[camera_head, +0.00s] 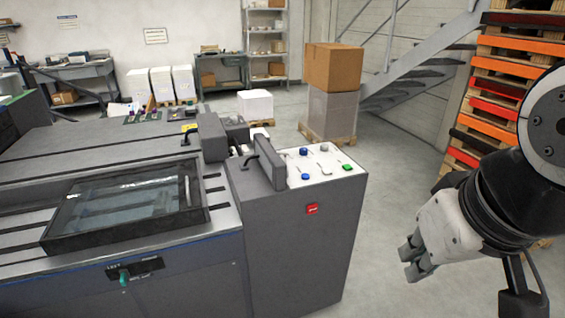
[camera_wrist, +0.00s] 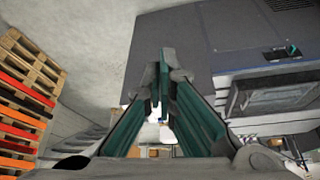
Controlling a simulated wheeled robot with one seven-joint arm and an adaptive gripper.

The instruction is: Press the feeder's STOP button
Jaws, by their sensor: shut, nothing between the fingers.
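The feeder (camera_head: 290,255) is a grey console at the right end of the machine in the head view. A small red button (camera_head: 311,209) with pale marking sits on its front face, just below the top panel; the marking is too small to read. My gripper (camera_head: 409,262) is at the right, apart from the console, lower in the picture than the red button. Its fingers are shut and empty, also in the wrist view (camera_wrist: 163,75). The wrist view shows the machine's grey side (camera_wrist: 205,35) beyond the fingers; I cannot make out the red button there.
The white top panel (camera_head: 325,172) carries blue, grey and green controls. A dark-framed window (camera_head: 125,205) lies on the machine at left. Stacked pallets (camera_head: 500,75) stand at right; a carton (camera_head: 333,67) stands behind. Open floor shows between the console and my arm.

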